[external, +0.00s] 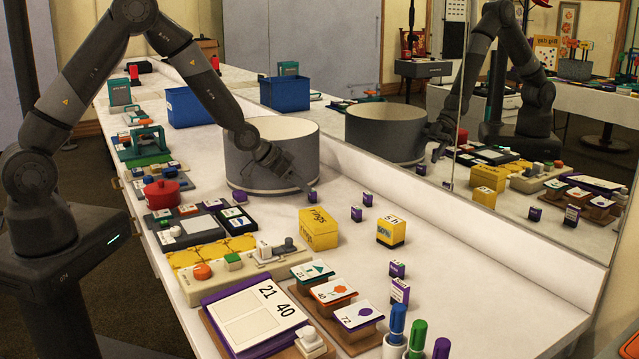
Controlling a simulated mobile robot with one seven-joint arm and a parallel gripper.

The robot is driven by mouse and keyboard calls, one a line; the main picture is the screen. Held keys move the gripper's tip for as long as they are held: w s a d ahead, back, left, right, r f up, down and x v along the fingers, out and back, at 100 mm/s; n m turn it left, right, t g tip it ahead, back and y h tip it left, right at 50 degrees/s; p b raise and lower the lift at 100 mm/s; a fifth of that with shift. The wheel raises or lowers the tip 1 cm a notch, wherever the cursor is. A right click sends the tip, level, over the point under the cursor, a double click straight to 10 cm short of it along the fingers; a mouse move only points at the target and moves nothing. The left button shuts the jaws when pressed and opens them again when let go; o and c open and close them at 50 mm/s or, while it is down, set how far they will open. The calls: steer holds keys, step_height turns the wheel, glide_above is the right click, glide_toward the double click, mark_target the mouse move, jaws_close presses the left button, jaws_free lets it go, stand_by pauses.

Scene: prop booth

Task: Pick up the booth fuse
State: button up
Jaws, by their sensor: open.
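No label that reads "booth fuse" can be made out. Several small purple blocks with pale labels stand on the white counter (455,250). One small purple block (313,196) is right by the fingertips of my gripper (303,186), beside the grey drum. Whether they touch cannot be told. Two more purple blocks stand to the right, one upper (367,199) and one lower (356,214). Further forward are another purple block (397,269) and a taller one (400,291). My gripper is open, low over the counter and pointing down to the right.
The large grey drum (262,155) stands just behind and left of my gripper. Yellow boxes (319,229) (391,231) stand in front.

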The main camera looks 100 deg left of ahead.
mark_target(312, 192)
steer(key=shift+w+x, duration=0.25)
steer(key=shift+x, duration=2.4)
steer(key=shift+d+r, duration=0.1)
steer(key=shift+d, duration=0.05)
steer(key=shift+c, duration=0.3)
steer(key=c, duration=1)
steer(key=shift+r, duration=0.1)
